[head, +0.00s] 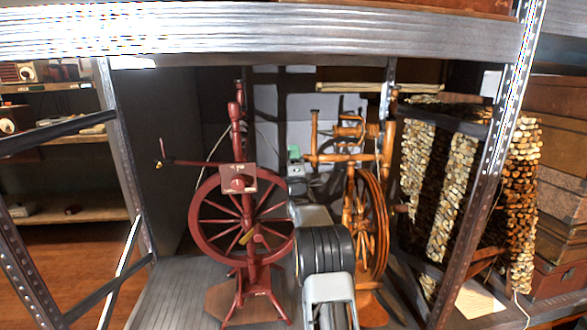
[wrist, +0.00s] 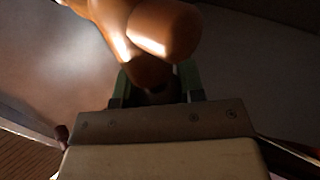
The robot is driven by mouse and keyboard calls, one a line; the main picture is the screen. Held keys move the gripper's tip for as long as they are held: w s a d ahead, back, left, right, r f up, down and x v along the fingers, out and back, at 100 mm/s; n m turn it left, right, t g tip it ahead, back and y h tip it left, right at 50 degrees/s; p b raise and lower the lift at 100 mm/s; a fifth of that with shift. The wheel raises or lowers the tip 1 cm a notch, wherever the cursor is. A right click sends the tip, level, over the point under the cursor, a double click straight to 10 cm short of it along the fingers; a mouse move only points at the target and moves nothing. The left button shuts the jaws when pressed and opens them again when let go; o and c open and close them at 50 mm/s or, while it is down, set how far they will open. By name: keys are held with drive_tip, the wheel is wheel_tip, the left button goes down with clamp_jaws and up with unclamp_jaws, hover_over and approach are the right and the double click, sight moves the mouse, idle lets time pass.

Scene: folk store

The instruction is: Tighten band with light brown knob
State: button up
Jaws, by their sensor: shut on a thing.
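Two spinning wheels stand on the shelf in the head view. The dark red one (head: 203,232) is on the left and the light brown one (head: 366,228) is on the right, partly hidden by my arm. My gripper (head: 294,153), with green fingers, is at the left end of the light brown wheel's upper bar. In the wrist view my gripper (wrist: 155,88) is shut on a light brown knob (wrist: 152,76) between its green fingers. A thick rounded light brown wooden part (wrist: 166,36) rises just beyond it. The drive band is too fine to make out.
A metal shelf beam (head: 260,35) crosses above, and a slanted post (head: 478,190) stands at the right. A rack of stacked wooden pieces (head: 452,180) is right of the light brown wheel. The grey shelf floor (head: 175,295) is bare at front left.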

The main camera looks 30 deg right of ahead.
drive_tip(key=shift+r+t+b, duration=0.1)
drive_tip(key=shift+t+b, duration=0.2)
drive_tip(key=shift+b, duration=0.15)
drive_tip(key=o, duration=0.9)
drive_tip(key=shift+s, duration=0.1)
drive_tip(key=v, duration=1.3)
drive_tip(key=shift+s+a+f, duration=0.1)
drive_tip(key=shift+a+f, duration=0.1)
drive_tip(key=shift+f, duration=0.2)
